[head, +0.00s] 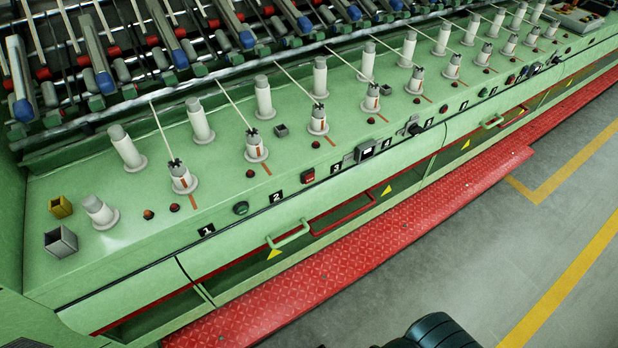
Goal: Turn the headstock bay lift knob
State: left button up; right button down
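A long green machine front (140,262) runs from lower left to upper right in the head view. Small controls sit along its front edge: a dark green round control (240,208), a red square switch (308,175), a grey framed panel (366,151) and a black knob-like control (414,128). I cannot tell for sure which of them is the lift knob. Number plates 1 (206,230) and 2 (276,196) mark bays at the left. No gripper shows; a dark ribbed rounded part at the bottom edge seems to be mine.
Rows of white spindles (200,120) with threads stand on the deck. Below the front are a green handle (288,234) and a red tread-plate step (380,224). Grey floor (555,225) with yellow lines is open at the right.

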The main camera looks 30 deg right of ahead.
aim_at(415, 129)
jog(key=z, duration=1.65)
